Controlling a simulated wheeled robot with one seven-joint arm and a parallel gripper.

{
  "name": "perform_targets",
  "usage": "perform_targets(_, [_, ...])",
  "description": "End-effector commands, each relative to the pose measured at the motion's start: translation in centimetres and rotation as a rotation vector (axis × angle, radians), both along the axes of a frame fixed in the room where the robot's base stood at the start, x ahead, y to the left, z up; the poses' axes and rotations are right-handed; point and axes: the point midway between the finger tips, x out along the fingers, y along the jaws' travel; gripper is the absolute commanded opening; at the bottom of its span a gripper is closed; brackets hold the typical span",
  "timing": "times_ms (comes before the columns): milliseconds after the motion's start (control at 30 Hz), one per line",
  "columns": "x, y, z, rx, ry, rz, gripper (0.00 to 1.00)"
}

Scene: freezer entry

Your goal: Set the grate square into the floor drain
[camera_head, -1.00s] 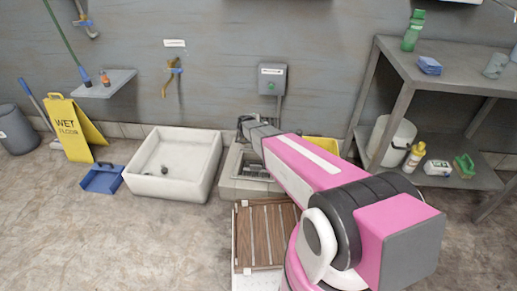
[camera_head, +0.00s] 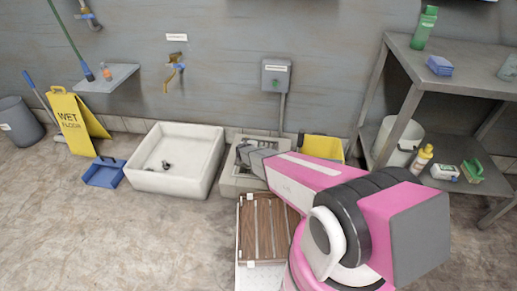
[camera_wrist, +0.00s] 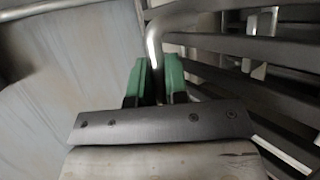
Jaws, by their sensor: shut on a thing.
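My gripper (camera_wrist: 159,82) has green fingertips and is shut on a bent, shiny metal bar in the wrist view. This bar appears to belong to the grate (camera_wrist: 245,45), whose dark parallel bars fill the right side of that view. In the head view, the floor drain (camera_head: 235,183) is a pale raised block against the wall, right of the white basin. My pink arm reaches over it, and my gripper end is low over the opening. The arm hides much of the opening, so I cannot tell how the grate sits relative to the drain's rim.
The white basin (camera_head: 192,184) stands close left of the drain. A slatted wooden mat (camera_head: 263,230) lies in front of it. A yellow bucket (camera_head: 322,148) and metal shelf (camera_head: 440,88) are to the right. A blue dustpan (camera_head: 103,173) and wet-floor sign (camera_head: 72,120) are left.

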Motion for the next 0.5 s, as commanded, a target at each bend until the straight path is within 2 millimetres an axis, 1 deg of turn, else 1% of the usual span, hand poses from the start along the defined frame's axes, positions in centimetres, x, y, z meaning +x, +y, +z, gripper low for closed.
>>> perform_targets(233, [0.0, 0.0, -0.1, -0.001, -0.003, 0.001, 0.0])
perform_targets(500, [0.0, 0.0, -1.2, -0.001, -0.003, 0.001, 0.0])
